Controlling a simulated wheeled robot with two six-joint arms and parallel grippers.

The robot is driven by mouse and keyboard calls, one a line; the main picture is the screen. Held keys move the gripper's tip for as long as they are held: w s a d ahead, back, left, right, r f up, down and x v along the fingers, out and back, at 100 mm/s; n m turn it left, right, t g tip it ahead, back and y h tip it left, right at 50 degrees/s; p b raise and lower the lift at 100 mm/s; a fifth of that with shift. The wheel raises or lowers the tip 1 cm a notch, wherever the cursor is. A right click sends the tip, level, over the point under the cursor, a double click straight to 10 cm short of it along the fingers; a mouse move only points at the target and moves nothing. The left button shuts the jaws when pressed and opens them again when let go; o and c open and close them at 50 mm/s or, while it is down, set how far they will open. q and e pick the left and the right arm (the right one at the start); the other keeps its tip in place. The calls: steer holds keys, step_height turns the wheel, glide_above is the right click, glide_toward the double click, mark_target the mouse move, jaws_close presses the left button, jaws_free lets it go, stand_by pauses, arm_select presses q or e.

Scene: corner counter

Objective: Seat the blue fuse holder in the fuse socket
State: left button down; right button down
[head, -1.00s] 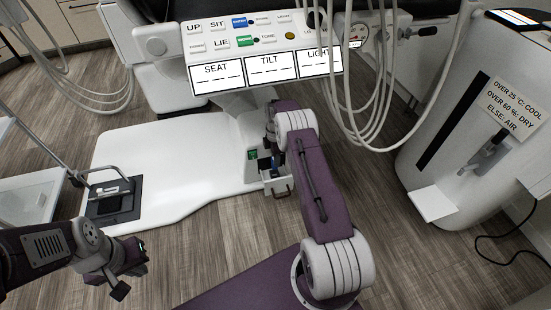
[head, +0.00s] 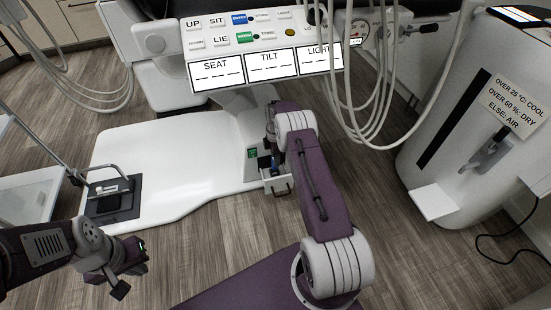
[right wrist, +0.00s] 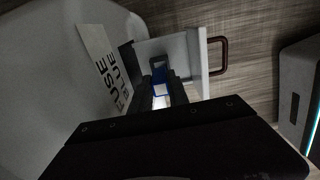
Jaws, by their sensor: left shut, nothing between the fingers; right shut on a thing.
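The blue fuse holder (right wrist: 161,75) is between the fingers of my right gripper (right wrist: 163,92), which is shut on it. It also shows as a small blue patch in the head view (head: 264,163). My right gripper (head: 269,152) points down over a small white open box with a brown handle (right wrist: 187,57) at the chair base. The fuse socket itself is not clearly visible; fingers and shadow cover the box's inside. I cannot tell whether the holder touches a socket. My left gripper (head: 135,256) is shut and empty, over the floor at lower left.
A label reading "FUSE BLUE" (right wrist: 105,68) lies beside the box. A small green panel (head: 252,153) sits left of it. The white chair base (head: 170,160) spreads left. A button console (head: 250,40) and hanging hoses (head: 375,110) are above. A white cabinet (head: 455,130) stands right.

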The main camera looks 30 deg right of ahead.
steer(key=shift+f+b, duration=0.4)
steer(key=shift+f, duration=0.3)
steer(key=c, duration=1.2)
jaws_free()
step_height(320, 180, up, 8)
steer(key=p, duration=0.5)
steer(key=shift+f, duration=0.2)
